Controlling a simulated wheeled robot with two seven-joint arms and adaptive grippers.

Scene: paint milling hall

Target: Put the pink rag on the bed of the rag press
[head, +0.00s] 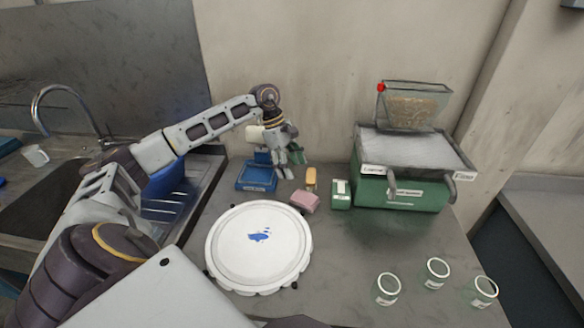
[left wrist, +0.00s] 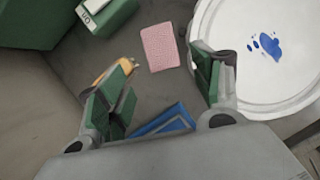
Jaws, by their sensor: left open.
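The pink rag (head: 304,201) is a small block-shaped pad on the counter, between the round white lid and a small green-and-white box. It also shows in the left wrist view (left wrist: 160,47), ahead of and between my fingers, apart from them. My left gripper (head: 288,170) is open and empty, pointing down above the counter behind the rag. A blue device (head: 256,178) with a cream part above it, seemingly the rag press, stands left of the gripper. Its blue base (left wrist: 165,120) shows partly between the fingers; the gripper partly hides the device. My right gripper is not seen.
A yellow block (head: 311,178) and a green-and-white box (head: 340,194) stand close to the rag. The round white lid (head: 258,244) has blue paint. A green machine (head: 398,190) with a hopper is at right. Several glass jars (head: 387,288) stand in front; a sink is at left.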

